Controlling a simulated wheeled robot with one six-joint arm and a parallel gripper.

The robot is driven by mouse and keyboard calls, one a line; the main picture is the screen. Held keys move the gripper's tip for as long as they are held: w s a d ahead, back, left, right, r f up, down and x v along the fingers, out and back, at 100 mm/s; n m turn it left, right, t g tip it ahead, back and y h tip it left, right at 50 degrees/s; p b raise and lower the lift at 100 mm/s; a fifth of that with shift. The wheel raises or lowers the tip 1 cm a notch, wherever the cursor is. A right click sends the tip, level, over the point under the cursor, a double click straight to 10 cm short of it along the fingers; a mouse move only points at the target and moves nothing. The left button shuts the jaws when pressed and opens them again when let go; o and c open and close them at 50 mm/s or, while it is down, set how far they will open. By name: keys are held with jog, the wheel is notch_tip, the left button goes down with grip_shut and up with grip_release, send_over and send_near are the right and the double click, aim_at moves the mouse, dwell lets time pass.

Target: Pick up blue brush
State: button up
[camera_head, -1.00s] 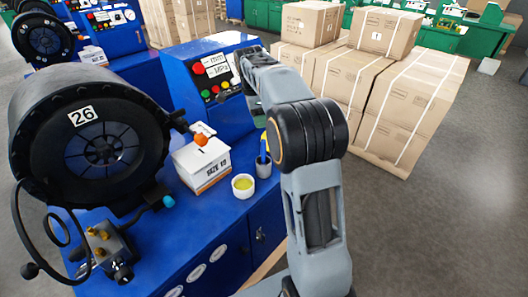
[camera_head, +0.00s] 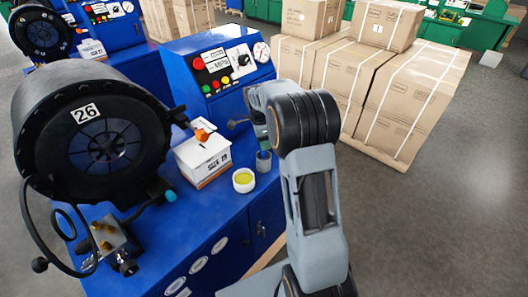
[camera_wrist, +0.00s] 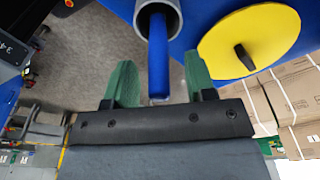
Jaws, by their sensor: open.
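The blue brush (camera_wrist: 157,55) stands in a small grey cup (camera_wrist: 176,22), with its handle sticking out toward my gripper in the wrist view. My gripper (camera_wrist: 159,80) is open, with one green finger on each side of the handle's end. The handle end lies between the fingers in the picture, and I see no contact. In the head view the cup (camera_head: 263,166) stands on the blue machine's top, at its right edge. My arm hides most of the gripper there.
A white tub of yellow paste (camera_head: 243,181) and a white box (camera_head: 203,160) stand left of the cup. A yellow disc with a black knob (camera_wrist: 225,48) is beside the brush in the wrist view. Stacked cartons (camera_head: 400,95) stand behind.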

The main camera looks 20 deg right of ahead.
jog(key=shift+f, duration=0.3)
grip_shut()
dwell(0.3)
